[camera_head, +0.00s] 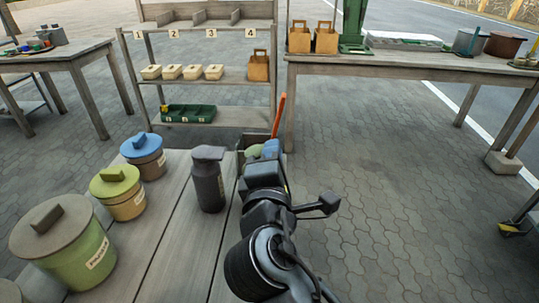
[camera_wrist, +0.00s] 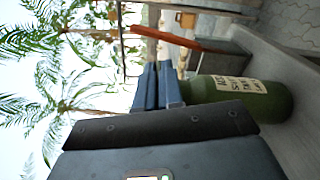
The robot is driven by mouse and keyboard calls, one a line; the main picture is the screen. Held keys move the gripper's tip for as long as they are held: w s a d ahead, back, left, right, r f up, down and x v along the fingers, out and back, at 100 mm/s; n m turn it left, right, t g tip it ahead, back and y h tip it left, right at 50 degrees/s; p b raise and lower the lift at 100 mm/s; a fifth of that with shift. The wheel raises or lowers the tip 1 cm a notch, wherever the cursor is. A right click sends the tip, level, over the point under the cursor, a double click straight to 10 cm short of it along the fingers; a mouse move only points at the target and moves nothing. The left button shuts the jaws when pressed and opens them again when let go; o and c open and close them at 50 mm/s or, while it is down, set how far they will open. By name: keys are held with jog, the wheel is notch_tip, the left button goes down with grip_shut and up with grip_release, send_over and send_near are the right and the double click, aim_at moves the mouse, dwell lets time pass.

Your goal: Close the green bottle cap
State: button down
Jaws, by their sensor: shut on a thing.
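The green bottle (camera_wrist: 270,100) stands upright on the table, shown sideways in the wrist view, with a pale label on its side. In the head view a bit of its green top (camera_head: 252,151) shows beside my gripper (camera_head: 270,148); the rest is hidden behind my arm. In the wrist view my gripper's blue fingers (camera_wrist: 158,88) are shut at the bottle's top end. The cap is hidden between the fingers, and I cannot tell how it sits on the neck.
A dark grey bottle (camera_head: 208,180) stands left of my arm. Jars with blue (camera_head: 141,144), yellow-green (camera_head: 115,180) and grey (camera_head: 50,225) lids line the table's left. An orange-red stick (camera_head: 278,115) rises from a grey box behind my gripper. The pavement to the right is open.

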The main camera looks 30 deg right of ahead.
jog(key=shift+s+d+f+m+b, duration=0.1)
jog(key=shift+f+m+b, duration=0.35)
jog(key=shift+m, duration=0.25)
jog(key=c, duration=1.3)
grip_release()
jog(key=shift+o, duration=0.2)
jog(key=v, duration=0.7)
jog(key=shift+s+a, duration=0.25)
jog(key=shift+s, duration=0.05)
